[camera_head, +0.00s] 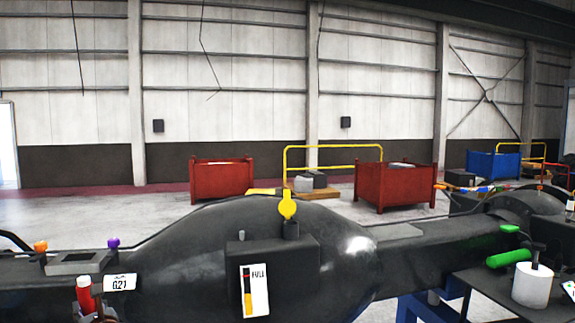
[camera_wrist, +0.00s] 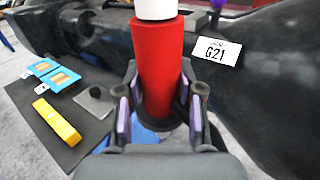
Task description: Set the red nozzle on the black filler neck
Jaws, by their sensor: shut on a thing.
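The red nozzle (camera_wrist: 161,62), a red cylinder with a white top, stands between the purple-padded fingers of my gripper (camera_wrist: 161,108) in the wrist view. The fingers are shut on its lower part. In the head view the red nozzle (camera_head: 84,299) shows at the lower left, roughly upright, beside the G21 label. A short black neck (camera_head: 291,230) rises from the big dark casting at the middle of the head view, with a yellow cap (camera_head: 287,206) above it. It looks like the filler neck; whether its mouth is open I cannot tell. The nozzle is well left of it.
The dark casting (camera_head: 190,254) fills the foreground. A fuel-gauge plate (camera_head: 254,291) is on its front. Orange (camera_head: 40,246) and purple (camera_head: 113,242) knobs stand at left. A white cylinder (camera_head: 532,285) and green cylinder (camera_head: 508,258) are at right. A yellow block (camera_wrist: 57,122) lies on a dark surface.

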